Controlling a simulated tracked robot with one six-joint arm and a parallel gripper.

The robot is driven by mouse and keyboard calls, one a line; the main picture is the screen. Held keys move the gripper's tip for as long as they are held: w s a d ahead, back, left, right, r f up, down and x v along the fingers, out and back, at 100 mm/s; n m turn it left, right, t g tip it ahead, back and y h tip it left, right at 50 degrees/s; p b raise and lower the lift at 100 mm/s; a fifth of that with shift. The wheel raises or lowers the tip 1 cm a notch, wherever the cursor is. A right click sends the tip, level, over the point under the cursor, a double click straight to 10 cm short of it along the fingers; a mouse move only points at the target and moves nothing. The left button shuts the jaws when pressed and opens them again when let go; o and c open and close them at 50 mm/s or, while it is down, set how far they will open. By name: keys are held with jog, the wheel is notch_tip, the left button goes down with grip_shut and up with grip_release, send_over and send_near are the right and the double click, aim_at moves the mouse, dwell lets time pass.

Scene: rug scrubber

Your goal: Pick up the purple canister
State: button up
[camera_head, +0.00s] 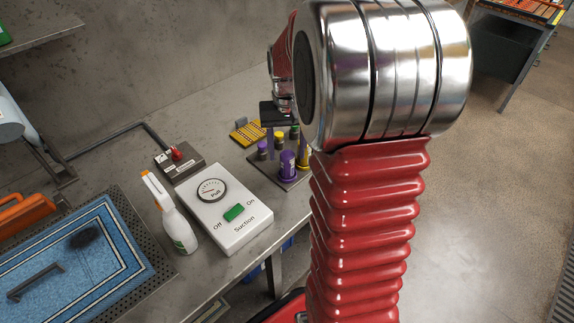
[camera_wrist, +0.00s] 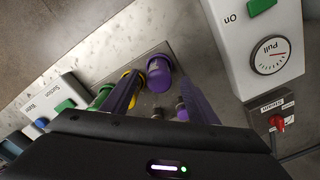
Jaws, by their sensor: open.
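The purple canister (camera_head: 287,165) stands upright on a small dark tray (camera_head: 266,174) on the bench, in a group of smaller coloured containers. In the wrist view the purple canister (camera_wrist: 159,76) shows just beyond and roughly between my fingertips. My gripper (camera_wrist: 157,82) is open, with nothing held, one finger on each side of the picture's middle. I cannot tell how far above the canister the tips are. In the head view my arm hides part of the bench, and the dark gripper body shows behind the canister.
Small yellow (camera_head: 279,137) and green (camera_head: 294,132) containers stand close to the canister; a small purple one (camera_head: 262,150) is also near. A white suction control box (camera_head: 225,208), a spray bottle (camera_head: 174,221) and a grey box with a red switch (camera_head: 180,160) stand left.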

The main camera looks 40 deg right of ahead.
notch_tip(320, 180, down, 5)
jog(key=shift+d+r, duration=0.1)
jog(key=shift+c, duration=0.2)
dwell(0.4)
jog(key=c, duration=1.1)
jog(key=shift+c, duration=0.2)
notch_tip(320, 180, up, 10)
dwell(0.5)
jog(key=o, duration=0.6)
jog(key=shift+c, duration=0.2)
jog(key=c, duration=0.5)
